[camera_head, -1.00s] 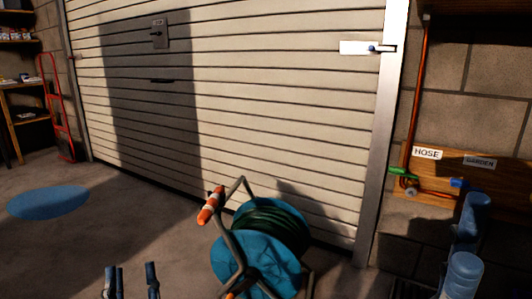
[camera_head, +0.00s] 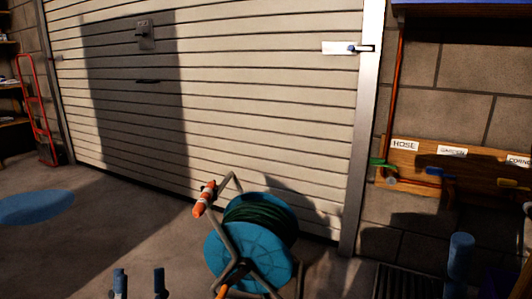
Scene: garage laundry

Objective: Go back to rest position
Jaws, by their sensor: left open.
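My left gripper (camera_head: 139,281) shows at the bottom edge, left of the middle. Its two blue-tipped fingers stand apart, open, with nothing between them. The gripper is over the floor, left of and apart from the hose reel.
A hose reel (camera_head: 228,256) with a blue drum, green hose and orange grip stands ahead. Behind it is a closed roller door (camera_head: 240,100). At right, a wooden board (camera_head: 470,177) carries labels and taps. A red hand truck (camera_head: 38,112) stands at left.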

